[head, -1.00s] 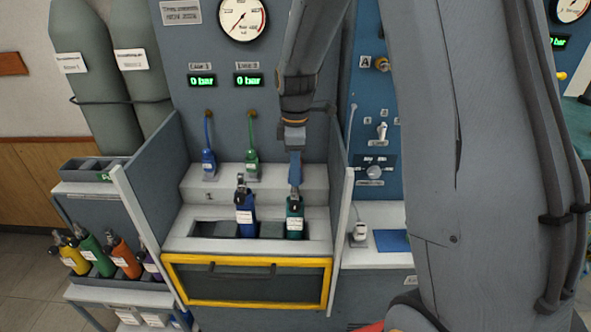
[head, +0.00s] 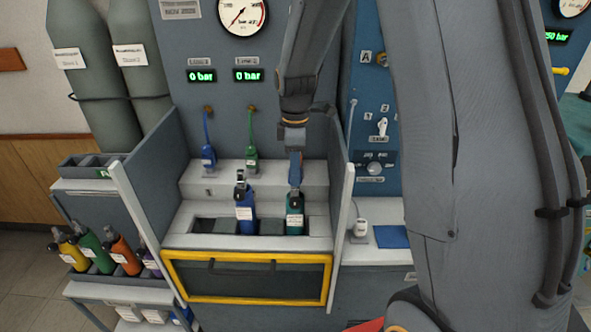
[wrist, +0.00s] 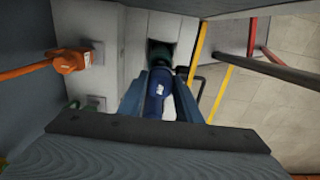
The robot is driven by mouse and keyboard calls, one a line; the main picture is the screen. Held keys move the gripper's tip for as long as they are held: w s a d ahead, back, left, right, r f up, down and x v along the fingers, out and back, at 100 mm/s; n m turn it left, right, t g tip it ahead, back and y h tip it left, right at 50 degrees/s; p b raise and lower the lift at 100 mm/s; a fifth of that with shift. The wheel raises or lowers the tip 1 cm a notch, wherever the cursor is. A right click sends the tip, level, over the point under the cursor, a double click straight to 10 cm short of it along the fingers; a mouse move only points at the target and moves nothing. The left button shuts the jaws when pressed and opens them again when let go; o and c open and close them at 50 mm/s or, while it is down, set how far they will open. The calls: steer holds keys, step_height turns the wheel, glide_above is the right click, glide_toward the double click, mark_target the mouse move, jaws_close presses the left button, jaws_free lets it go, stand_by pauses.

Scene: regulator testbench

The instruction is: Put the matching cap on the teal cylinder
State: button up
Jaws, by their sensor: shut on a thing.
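The teal cylinder (head: 295,222) stands upright in the right end of the dark-slotted rack and has a white label. My gripper (head: 295,184) is directly above it, with its blue fingers pointing down at the dark top of the cylinder. In the wrist view my gripper (wrist: 160,98) is shut on a dark blue piece with a white mark (wrist: 157,98). This piece lies in line with a dark teal shape (wrist: 160,54), which looks like the cylinder. Whether the piece touches the cylinder, and whether it is the matching cap, I cannot tell.
A blue cylinder (head: 244,212) with a black top stands just left in the same rack. Blue (head: 208,156) and green (head: 251,158) hose fittings stand on the ledge behind. An orange fitting (wrist: 72,61) shows in the wrist view. Grey side panels (head: 148,190) flank the rack.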

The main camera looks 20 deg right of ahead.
steer(key=shift+f, duration=0.7)
steer(key=o, duration=1.1)
steer(key=shift+r+b, duration=0.1)
steer(key=shift+b, duration=0.2)
step_height(320, 180, up, 8)
steer(key=shift+f+b, duration=0.15)
steer(key=shift+b, duration=1)
